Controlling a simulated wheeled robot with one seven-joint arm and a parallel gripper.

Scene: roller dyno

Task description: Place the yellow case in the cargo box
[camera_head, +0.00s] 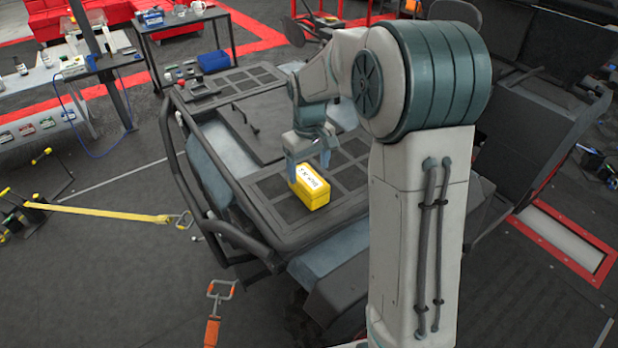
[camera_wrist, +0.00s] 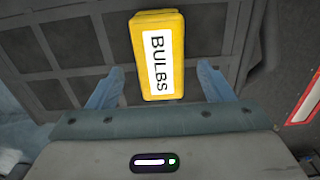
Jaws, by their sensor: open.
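The yellow case (camera_head: 309,187) has a white label and sits on the dark gridded panel of the vehicle (camera_head: 275,195), near its front edge. In the wrist view the case (camera_wrist: 160,88) shows the word BULBS and lies between my fingers. My gripper (camera_head: 309,160) points down at the case with its fingers open on either side. It also shows in the wrist view (camera_wrist: 158,80), with gaps between the fingers and the case. I cannot pick out a cargo box for certain.
A black tubular bar (camera_head: 195,185) runs along the vehicle's front. A blue bin (camera_head: 213,61) stands on a back table. The gridded panel around the case is mostly clear.

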